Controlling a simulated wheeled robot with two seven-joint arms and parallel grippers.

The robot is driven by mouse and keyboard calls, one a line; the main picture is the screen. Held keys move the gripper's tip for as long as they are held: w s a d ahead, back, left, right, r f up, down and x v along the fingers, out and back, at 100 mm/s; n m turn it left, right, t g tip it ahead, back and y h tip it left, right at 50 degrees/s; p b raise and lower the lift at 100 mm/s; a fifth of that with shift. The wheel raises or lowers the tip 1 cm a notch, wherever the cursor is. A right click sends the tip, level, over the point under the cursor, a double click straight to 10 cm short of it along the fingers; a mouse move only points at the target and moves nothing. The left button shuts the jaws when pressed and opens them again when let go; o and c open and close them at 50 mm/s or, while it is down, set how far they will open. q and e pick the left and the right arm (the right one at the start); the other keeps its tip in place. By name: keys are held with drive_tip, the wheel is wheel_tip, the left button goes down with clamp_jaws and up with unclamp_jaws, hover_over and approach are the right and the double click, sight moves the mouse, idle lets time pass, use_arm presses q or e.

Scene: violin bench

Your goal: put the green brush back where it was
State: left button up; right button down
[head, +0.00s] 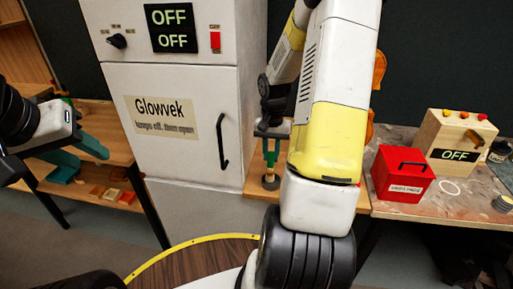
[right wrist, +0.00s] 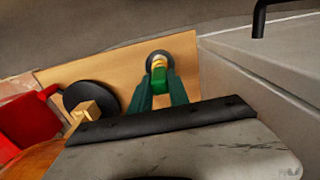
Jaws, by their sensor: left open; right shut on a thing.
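The green brush (right wrist: 162,79) is between the fingertips of my right gripper (right wrist: 160,92) in the right wrist view. Its green handle points towards the camera, with a gold-coloured part beyond it. A dark round shape (right wrist: 151,57) lies around or under its far end; I cannot tell whether they touch. In the head view my right gripper (head: 271,152) points down over the wooden surface right of the white cabinet, shut on the brush (head: 270,161). My left gripper (head: 82,157) is open and empty at the left, in front of the wooden shelf.
The white cabinet (head: 180,150) stands close left of my right gripper. A black disc with a wooden block (right wrist: 88,112) lies beside the brush. A red box (head: 402,178) and a wooden box reading OFF (head: 452,145) stand on the bench at right.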

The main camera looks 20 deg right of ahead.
sight(270, 166)
drive_tip(key=shift+w+d+f, duration=0.1)
drive_tip(key=shift+w+d, duration=0.4)
drive_tip(key=shift+f, duration=1.7)
drive_tip(key=c, duration=1.3)
unclamp_jaws()
drive_tip(key=shift+o, duration=0.2)
